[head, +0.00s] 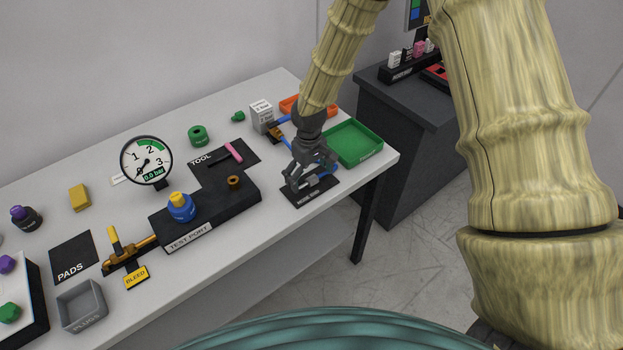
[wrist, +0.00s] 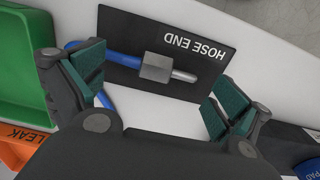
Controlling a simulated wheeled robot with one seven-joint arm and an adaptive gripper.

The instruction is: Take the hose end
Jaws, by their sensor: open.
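The hose end is a grey metal collar (wrist: 156,67) with a thin silver tip, on the end of a blue hose (wrist: 121,59). It lies on or just over a black mat marked HOSE END (wrist: 205,32). My gripper (wrist: 158,96) is open, and its green-padded fingers are spread to either side of the collar in the wrist view. I cannot tell its exact height over the hose end. In the head view my gripper (head: 307,184) is above the black mat (head: 320,193) and partly hides the blue hose.
A green tray (head: 353,144) lies just behind my gripper, with an orange tray (head: 292,104) and a grey-white box (head: 262,114) nearby. A black test port block (head: 237,204) stands to the left. The table's front edge is close to the mat.

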